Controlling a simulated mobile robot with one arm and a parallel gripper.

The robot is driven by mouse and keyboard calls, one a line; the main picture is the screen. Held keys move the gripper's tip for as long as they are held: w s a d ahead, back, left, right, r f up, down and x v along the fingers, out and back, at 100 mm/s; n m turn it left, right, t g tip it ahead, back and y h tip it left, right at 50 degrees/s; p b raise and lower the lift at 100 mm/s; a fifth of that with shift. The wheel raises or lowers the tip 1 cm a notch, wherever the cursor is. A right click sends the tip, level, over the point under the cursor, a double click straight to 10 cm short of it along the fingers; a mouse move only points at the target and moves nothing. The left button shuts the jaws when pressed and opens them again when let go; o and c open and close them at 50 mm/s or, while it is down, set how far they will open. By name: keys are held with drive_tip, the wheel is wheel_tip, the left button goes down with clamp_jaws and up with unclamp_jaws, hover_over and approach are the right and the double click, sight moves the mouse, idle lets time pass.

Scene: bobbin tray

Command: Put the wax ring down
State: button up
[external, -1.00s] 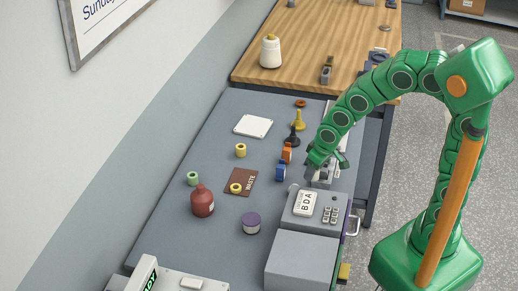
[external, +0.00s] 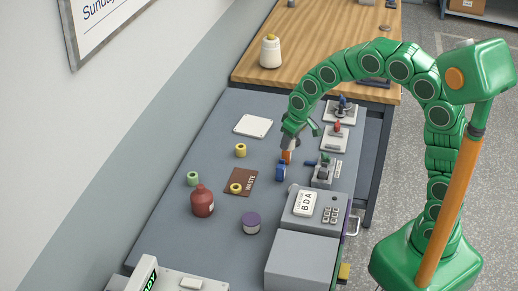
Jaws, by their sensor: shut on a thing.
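My gripper (external: 291,137) is over the middle of the grey table, just above and behind an orange block-like piece (external: 287,156). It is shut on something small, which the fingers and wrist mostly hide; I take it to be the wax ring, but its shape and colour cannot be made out. I cannot tell whether it touches anything below. Ring-shaped pieces lie apart from the gripper: a yellow one (external: 240,150), another yellow one (external: 236,188) on the brown waste mat (external: 247,178), and a green one (external: 193,178).
A blue piece (external: 281,173) stands just in front of the orange one. Small fixtures on white plates (external: 334,140) line the right edge. A grey keypad box (external: 315,212), red bottle (external: 202,202) and purple-lidded jar (external: 251,223) stand nearer. The table's left middle has free room.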

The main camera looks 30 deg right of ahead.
drive_tip(key=w+d, duration=0.3)
drive_tip(key=w, duration=0.6)
hover_over(258, 123)
drive_tip(key=s, duration=0.2)
drive_tip(key=shift+s+d+f+x, duration=0.1)
drive_tip(key=shift+s+d+x, duration=0.15)
drive_tip(key=shift+x, duration=1.3)
drive_tip(key=shift+s+d+f+x, duration=0.1)
drive_tip(key=shift+s+d+x, duration=0.2)
drive_tip(key=shift+x, duration=1.3)
drive_tip(key=shift+s+d+f+x, duration=0.1)
drive_tip(key=shift+s+x, duration=0.25)
drive_tip(key=shift+x, duration=1.2)
drive_tip(key=shift+w+f, duration=0.15)
drive_tip(key=shift+f, duration=0.05)
drive_tip(key=shift+s+x, duration=0.15)
drive_tip(key=shift+x, duration=0.7)
drive_tip(key=shift+s+x, duration=0.15)
drive_tip(key=shift+x, duration=0.7)
drive_tip(key=shift+d+f, duration=0.1)
